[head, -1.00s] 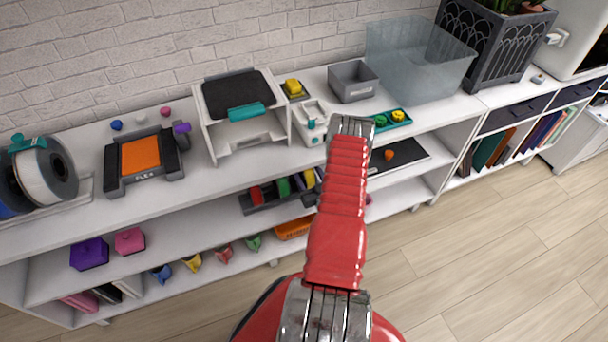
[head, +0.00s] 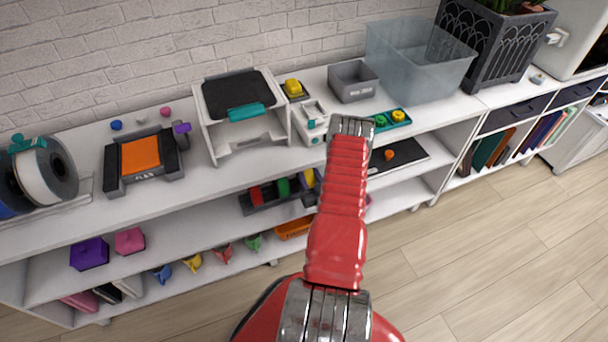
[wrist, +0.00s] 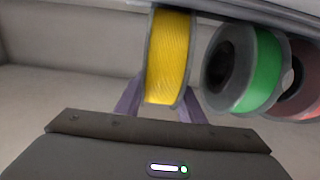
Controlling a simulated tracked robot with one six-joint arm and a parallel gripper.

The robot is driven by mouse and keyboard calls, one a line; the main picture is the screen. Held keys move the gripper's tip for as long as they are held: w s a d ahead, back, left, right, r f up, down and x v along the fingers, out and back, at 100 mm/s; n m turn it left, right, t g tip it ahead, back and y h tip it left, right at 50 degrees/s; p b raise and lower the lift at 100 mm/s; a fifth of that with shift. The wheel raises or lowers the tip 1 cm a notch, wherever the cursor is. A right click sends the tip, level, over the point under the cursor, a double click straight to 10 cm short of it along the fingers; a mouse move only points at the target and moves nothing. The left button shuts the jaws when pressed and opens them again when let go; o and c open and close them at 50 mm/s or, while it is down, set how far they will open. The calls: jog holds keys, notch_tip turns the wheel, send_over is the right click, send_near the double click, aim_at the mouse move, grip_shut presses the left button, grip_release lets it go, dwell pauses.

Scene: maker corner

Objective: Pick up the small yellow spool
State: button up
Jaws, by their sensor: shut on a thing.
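The small yellow spool (wrist: 168,58), with grey flanges, stands between the two purple fingers of my gripper (wrist: 160,100) in the wrist view. The fingers are shut on it, one at each side. In the head view, part of the yellow spool (head: 308,178) shows on the middle shelf level, just left of my red arm. My arm hides most of my gripper there. A green spool (wrist: 262,70) is close to the right of the yellow one, and a red spool (wrist: 302,85) is beyond it.
A dark rack (head: 262,206) holds red and green spools beside the yellow one. The white top board (head: 235,172) lies above this shelf level. The wooden floor in front is clear.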

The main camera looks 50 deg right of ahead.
jog(key=shift+r, duration=0.1)
jog(key=shift+r, duration=1.7)
jog(key=v, duration=1.8)
jog(key=shift+s, duration=0.15)
